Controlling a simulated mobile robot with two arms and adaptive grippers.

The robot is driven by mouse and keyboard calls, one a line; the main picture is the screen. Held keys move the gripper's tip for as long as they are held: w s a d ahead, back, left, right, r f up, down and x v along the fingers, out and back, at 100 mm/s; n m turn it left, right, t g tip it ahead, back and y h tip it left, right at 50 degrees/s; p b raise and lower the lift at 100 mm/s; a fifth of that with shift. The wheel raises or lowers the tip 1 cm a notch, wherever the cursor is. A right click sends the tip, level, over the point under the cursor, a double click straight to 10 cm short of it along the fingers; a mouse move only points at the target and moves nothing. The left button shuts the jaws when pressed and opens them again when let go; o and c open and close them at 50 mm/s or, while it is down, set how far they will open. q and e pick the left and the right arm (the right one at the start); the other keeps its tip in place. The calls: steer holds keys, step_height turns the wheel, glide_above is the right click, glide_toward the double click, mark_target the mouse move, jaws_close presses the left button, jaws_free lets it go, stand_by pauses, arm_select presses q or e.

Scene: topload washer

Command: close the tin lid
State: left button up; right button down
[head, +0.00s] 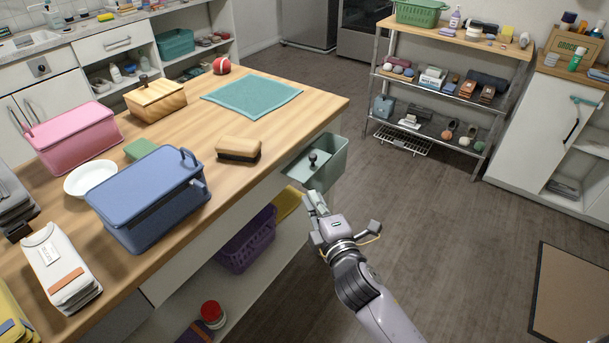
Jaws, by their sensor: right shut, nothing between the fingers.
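A pale green open-topped box (328,166) shows at the right edge of the wooden counter; a dark knob (313,157) stands out at its near left side. I cannot tell for sure whether this is the tin, or which panel is its lid. My right gripper (315,199) is shut and empty, just below and in front of the box; I cannot tell whether it touches. A blue lidded box (150,193), a pink lidded box (75,138) and a wooden box (156,101) with a knobbed lid stand on the counter. My left gripper is out of view.
A brown brush-like block (238,150), a teal cloth (252,95), a red ball (221,66) and a white plate (90,178) lie on the counter (215,205). A purple basket (247,240) sits on the shelf below.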

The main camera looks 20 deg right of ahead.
mark_target(308, 177)
steer(key=w, duration=1)
steer(key=shift+a+f, duration=0.15)
steer(key=shift+f, duration=0.1)
steer(key=shift+w+d+f+p, duration=0.1)
steer(key=shift+w+d+p, duration=0.35)
steer(key=shift+w+d, duration=0.45)
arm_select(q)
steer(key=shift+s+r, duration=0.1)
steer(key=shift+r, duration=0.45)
arm_select(e)
steer(key=shift+w+d+f, duration=0.1)
steer(key=shift+w+d, duration=0.3)
steer(key=shift+d, duration=0.05)
